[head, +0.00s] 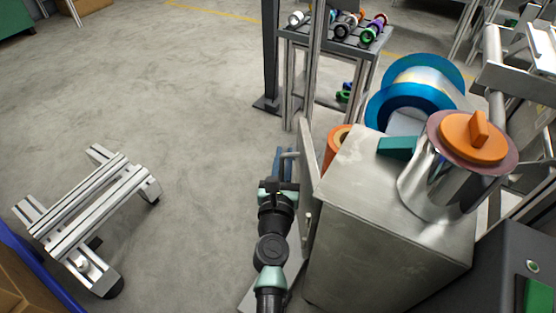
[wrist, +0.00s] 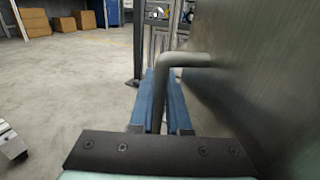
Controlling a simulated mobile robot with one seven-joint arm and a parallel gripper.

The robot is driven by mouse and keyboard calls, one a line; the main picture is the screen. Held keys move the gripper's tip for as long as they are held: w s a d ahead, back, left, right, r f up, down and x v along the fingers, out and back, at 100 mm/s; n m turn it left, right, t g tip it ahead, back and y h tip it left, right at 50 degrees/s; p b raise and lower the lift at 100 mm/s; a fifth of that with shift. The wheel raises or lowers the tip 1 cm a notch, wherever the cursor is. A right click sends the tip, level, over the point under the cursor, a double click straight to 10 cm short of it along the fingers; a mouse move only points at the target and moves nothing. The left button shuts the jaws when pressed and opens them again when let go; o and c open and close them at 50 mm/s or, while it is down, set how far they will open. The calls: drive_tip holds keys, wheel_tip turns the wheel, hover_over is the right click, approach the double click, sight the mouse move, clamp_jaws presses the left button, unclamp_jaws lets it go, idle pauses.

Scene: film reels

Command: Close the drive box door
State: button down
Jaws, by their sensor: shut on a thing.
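The drive box (head: 400,245) is a grey metal cabinet at the lower right of the head view. Its door (head: 309,175) is a thin grey panel at the box's left side, seen nearly edge-on. The door's far end reaches past the box's corner, so it stands open; the exact angle is hard to tell. In the wrist view the door (wrist: 265,65) fills the right side. A bent grey bar handle (wrist: 183,60) sticks out from it. My gripper (head: 286,160) is left of the door, its blue fingers (wrist: 160,100) shut around the handle's bar.
An orange roll (head: 338,140) sits behind the box. A reel with an orange knob (head: 473,137) is above it, with a blue reel (head: 415,88) behind. A dark post (head: 271,50) and a rack (head: 335,40) stand beyond. A metal frame (head: 90,210) lies left; floor between is clear.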

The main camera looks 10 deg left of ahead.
drive_tip(key=w+d+m+g+h+b, duration=0.1)
drive_tip(key=d+m+g+h+b, duration=0.1)
drive_tip(key=d+m+h, duration=0.5)
drive_tip(key=shift+d+g+h+b, duration=0.4)
drive_tip(key=shift+d+h+b, duration=0.25)
drive_tip(key=shift+d+h, duration=1.2)
drive_tip(key=c, duration=1.2)
unclamp_jaws()
drive_tip(key=shift+o, duration=0.2)
